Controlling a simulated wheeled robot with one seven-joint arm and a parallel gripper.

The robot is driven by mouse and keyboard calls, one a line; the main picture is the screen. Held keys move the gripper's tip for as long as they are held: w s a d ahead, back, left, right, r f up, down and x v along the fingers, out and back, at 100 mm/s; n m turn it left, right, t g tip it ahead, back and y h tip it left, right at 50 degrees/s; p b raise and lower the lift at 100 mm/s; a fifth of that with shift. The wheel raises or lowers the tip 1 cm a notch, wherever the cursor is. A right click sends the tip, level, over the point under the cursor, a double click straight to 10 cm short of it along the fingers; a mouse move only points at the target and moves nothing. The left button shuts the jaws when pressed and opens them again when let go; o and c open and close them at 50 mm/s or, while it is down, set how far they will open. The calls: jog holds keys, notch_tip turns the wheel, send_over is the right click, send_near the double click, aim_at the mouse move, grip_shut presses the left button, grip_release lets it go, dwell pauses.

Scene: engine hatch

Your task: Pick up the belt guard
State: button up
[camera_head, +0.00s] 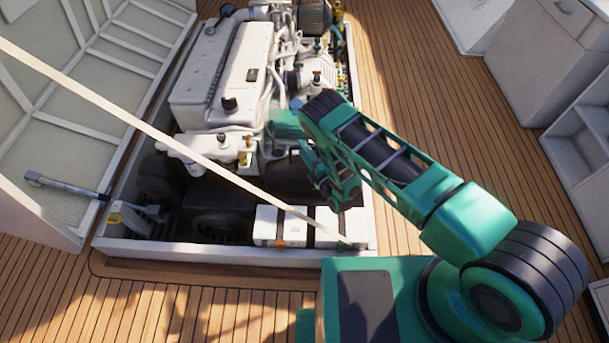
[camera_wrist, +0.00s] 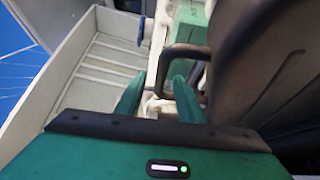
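In the wrist view my gripper (camera_wrist: 160,82) has its two green fingers apart. A dark, bent handle-like bar (camera_wrist: 167,60) shows at the fingertips, with part of it in the gap between them. I cannot tell whether either finger touches it. A large dark brown curved surface (camera_wrist: 243,62) fills the right side of the wrist view. I cannot tell for sure which of these dark parts is the belt guard. In the head view my arm reaches over the near right part of the engine bay, and it hides that part and my fingertips.
The white engine (camera_head: 222,75) stands in the open hatch bay. A white-framed hatch panel (camera_head: 75,75) is raised at the left. White boxes (camera_head: 285,226) sit by the bay's near rim (camera_head: 200,249). White cabinets (camera_head: 560,55) stand at the right. Wooden deck (camera_head: 425,100) is clear between.

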jog(key=shift+x, duration=1.2)
grip_shut()
jog(key=shift+r, duration=0.1)
dwell(0.4)
